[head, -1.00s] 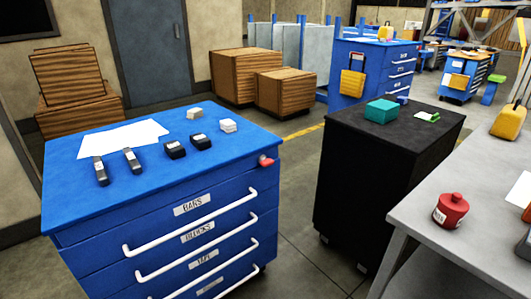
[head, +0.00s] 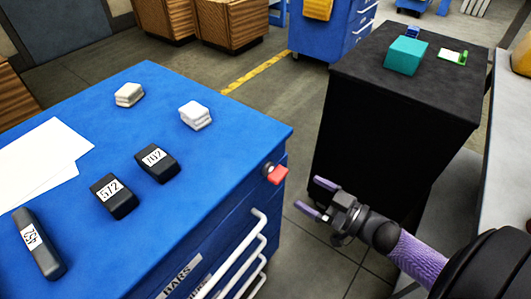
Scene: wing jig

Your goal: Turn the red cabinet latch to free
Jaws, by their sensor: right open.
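The red cabinet latch (head: 277,175) sits on the upper front corner of the blue cabinet (head: 190,235), just below the top's edge, with a grey round mount behind it. My right gripper (head: 316,197) is to the right of the latch, slightly lower in the picture and apart from it. Its two purple fingers are spread, with nothing between them, and point left toward the cabinet. My left gripper is not in view.
Black blocks marked 572 (head: 114,196) and 702 (head: 156,163), a dark bar (head: 40,245), papers (head: 45,160) and pale blocks (head: 196,115) lie on the blue top. White drawer handles (head: 258,225) stick out below the latch. A black cabinet (head: 385,140) stands behind my right arm.

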